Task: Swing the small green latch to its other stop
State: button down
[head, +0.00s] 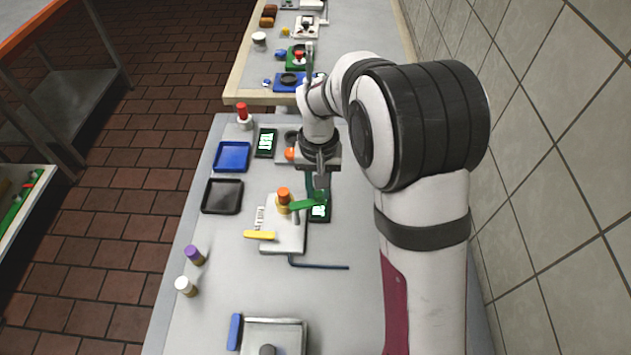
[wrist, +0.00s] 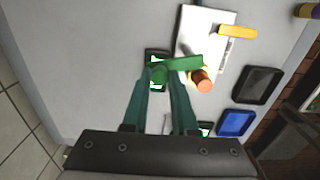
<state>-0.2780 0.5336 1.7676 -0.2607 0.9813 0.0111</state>
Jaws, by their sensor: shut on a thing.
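The small green latch (head: 300,205) is a flat bar on a white board (head: 283,242). It reaches right from beside an orange-capped post (head: 283,195), past the board's edge, over a dark device with a green screen (head: 319,212). In the wrist view, the latch (wrist: 185,64) has a round knob (wrist: 159,74) at its free end. My gripper (wrist: 160,78) has its two teal fingertips closed around that knob. In the head view, my gripper (head: 321,188) comes down at the latch's right end. A yellow bar (head: 259,235) lies at the board's lower left.
A black tray (head: 222,197) and a blue tray (head: 231,157) stand left of the board. Purple-capped (head: 194,254) and white-capped (head: 185,286) bottles stand at the lower left. A dark bent rod (head: 318,266) lies below the board. A tiled wall runs along the right.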

jog(key=shift+s+d+m, duration=0.1)
jog(key=shift+s+m, duration=0.2)
jog(key=shift+m, duration=0.4)
jog(key=shift+s+m, duration=0.3)
jog(key=shift+m, duration=0.4)
jog(key=shift+s, duration=0.1)
jog(key=c, duration=0.7)
grip_release()
notch_tip(320, 180, up, 16)
jog(key=shift+f, duration=0.1)
